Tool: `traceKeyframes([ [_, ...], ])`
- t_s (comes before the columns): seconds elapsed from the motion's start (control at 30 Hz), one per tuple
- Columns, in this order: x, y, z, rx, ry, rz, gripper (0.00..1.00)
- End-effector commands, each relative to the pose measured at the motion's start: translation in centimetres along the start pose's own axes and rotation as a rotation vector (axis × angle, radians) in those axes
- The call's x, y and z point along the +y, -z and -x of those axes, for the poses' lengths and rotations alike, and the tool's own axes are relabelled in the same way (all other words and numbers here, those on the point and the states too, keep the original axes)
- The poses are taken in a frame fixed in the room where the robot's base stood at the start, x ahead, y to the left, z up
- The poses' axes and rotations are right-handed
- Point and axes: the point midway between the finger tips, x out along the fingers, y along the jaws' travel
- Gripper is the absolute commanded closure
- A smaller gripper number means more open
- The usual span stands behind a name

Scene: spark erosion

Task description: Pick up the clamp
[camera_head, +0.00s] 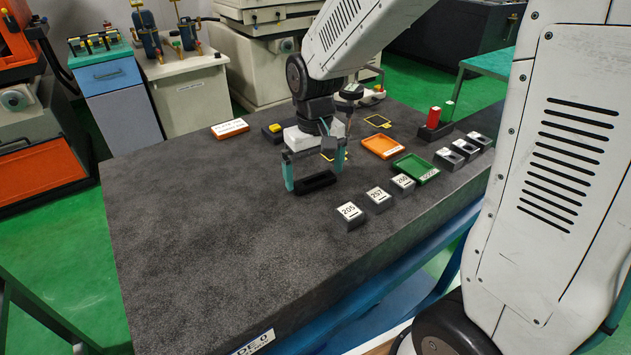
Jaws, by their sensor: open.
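My gripper (314,177) is over the middle of the dark granite table (200,235), pointing down, with its two teal fingers spread apart. A black, block-like piece (316,183) shows low between the fingers. I cannot tell whether the fingers touch it. No thing can be made out for certain as the clamp; the black piece may be it, or my gripper may hide it. A small grey part and a yellow outline show just behind the fingers, partly hidden.
Numbered blocks, one reading 205 (350,215), stand right of my gripper. Behind them lie a green tray (415,169) and an orange tray (382,147). A red cylinder (433,118) stands farther back. An orange-and-white sign (230,129) lies behind left. The table's left half is clear.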

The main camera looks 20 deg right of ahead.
Motion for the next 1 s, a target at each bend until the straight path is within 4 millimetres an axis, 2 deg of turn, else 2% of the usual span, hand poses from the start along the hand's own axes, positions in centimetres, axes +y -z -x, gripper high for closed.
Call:
traceKeyframes([
  [0.1,0.0,0.0,-1.0,-0.001,0.0,0.0,0.0],
  [0.33,-0.1,0.0,-1.1,0.0,0.0,0.001,0.0],
  [0.37,-0.1,0.0,-1.1,0.0,0.0,0.001,0.06],
  [0.5,-0.1,0.0,-1.1,0.0,0.0,0.001,0.44],
  [0.83,0.0,0.0,-0.8,0.002,0.0,0.001,0.46],
  [1.0,0.0,0.1,0.3,0.003,0.0,0.001,0.46],
])
